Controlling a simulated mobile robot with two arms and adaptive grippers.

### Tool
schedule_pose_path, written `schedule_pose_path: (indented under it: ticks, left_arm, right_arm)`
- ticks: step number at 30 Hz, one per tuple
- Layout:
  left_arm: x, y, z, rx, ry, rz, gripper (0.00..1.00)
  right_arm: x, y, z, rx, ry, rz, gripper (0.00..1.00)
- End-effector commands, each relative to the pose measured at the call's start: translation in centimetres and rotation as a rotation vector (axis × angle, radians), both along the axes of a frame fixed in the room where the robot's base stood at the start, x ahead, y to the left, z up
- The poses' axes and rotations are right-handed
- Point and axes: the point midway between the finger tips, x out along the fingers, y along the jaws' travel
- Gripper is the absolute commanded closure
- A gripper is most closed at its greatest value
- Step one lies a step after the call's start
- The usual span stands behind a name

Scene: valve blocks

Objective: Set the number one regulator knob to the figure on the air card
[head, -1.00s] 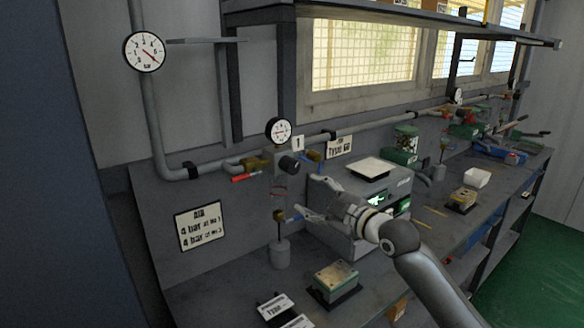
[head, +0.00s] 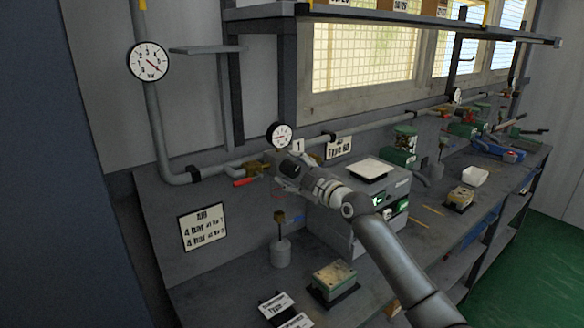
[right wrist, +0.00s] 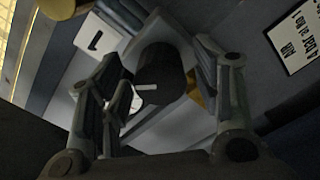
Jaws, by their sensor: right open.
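The number one regulator knob (right wrist: 158,76) is black with a pale mark on its face and sits between the open fingers of my right gripper (right wrist: 160,100). I cannot tell whether the fingers touch it. In the head view the knob (head: 291,167) is partly covered by my right gripper (head: 283,174). A round gauge (head: 279,135) is just above it, beside a plate marked 1 (head: 298,146). The air card (head: 203,227) on the panel at left reads 4 bar at No 1; it also shows in the right wrist view (right wrist: 297,38). My left gripper is not in view.
A red-handled valve (head: 244,181) is left of the regulator. A larger gauge (head: 149,62) hangs on the pipe at upper left. A grey box machine (head: 385,188) stands close under my right arm.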

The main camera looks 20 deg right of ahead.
Motion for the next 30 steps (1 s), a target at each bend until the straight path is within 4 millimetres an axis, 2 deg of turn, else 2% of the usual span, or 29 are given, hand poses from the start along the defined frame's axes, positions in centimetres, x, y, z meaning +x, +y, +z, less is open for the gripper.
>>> schedule_pose_path:
  ticks: [12, 23, 30]
  left_arm:
    - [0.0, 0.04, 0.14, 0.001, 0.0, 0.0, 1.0]
    - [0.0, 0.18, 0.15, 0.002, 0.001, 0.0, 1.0]
    - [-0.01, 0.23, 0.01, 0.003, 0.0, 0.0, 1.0]
  right_arm:
    - [0.5, 0.21, -0.05, -0.001, 0.0, 0.0, 0.43]
    - [0.48, 0.2, -0.06, 0.0, 0.001, 0.0, 0.88]
    - [0.48, 0.2, -0.12, 0.02, 0.009, 0.0, 0.88]
